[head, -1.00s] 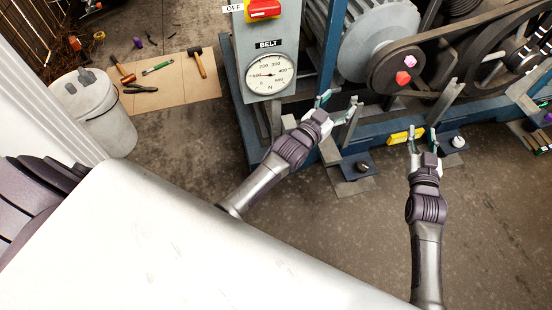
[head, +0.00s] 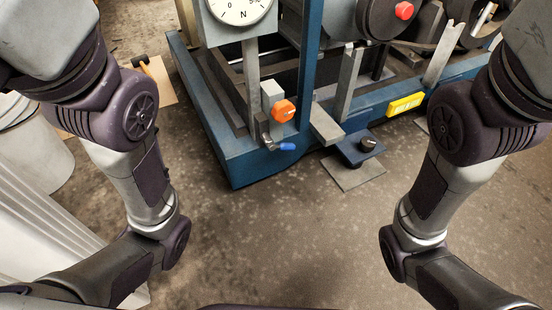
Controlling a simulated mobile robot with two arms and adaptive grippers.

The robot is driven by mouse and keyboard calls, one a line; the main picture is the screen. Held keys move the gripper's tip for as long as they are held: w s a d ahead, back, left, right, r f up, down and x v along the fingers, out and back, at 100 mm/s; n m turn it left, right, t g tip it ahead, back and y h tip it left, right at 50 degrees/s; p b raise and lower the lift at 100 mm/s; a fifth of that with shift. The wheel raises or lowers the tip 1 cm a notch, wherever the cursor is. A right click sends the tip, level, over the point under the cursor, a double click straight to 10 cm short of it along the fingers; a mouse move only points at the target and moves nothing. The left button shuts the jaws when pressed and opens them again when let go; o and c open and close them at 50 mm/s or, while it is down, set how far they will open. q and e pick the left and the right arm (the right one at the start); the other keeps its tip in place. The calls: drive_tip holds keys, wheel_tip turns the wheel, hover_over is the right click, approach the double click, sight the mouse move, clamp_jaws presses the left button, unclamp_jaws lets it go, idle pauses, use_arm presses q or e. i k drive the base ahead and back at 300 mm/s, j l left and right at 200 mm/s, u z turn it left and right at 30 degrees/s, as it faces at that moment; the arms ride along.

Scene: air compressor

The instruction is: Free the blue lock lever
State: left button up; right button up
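The blue lock lever (head: 287,147) is a small blue-tipped handle low on the front of the blue compressor frame (head: 240,167). It points to the right, just below an orange hexagonal knob (head: 284,110) on a grey block. Links of both my arms show at the left and right sides of the head view. Neither gripper is in view, and nothing of mine touches the lever.
A round gauge (head: 240,8) sits above the lever. A grey upright bracket (head: 347,85), a foot with a black knob (head: 368,144) and a yellow label block (head: 405,105) are to the right. The floor (head: 285,230) in front is clear.

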sight(282, 147)
drive_tip(key=k+l+u, duration=0.1)
drive_tip(key=l+u, duration=0.15)
drive_tip(key=u, duration=0.25)
drive_tip(key=k+l+u, duration=0.1)
drive_tip(key=u, duration=0.35)
drive_tip(key=k+l+u, duration=0.2)
drive_tip(key=u, duration=0.3)
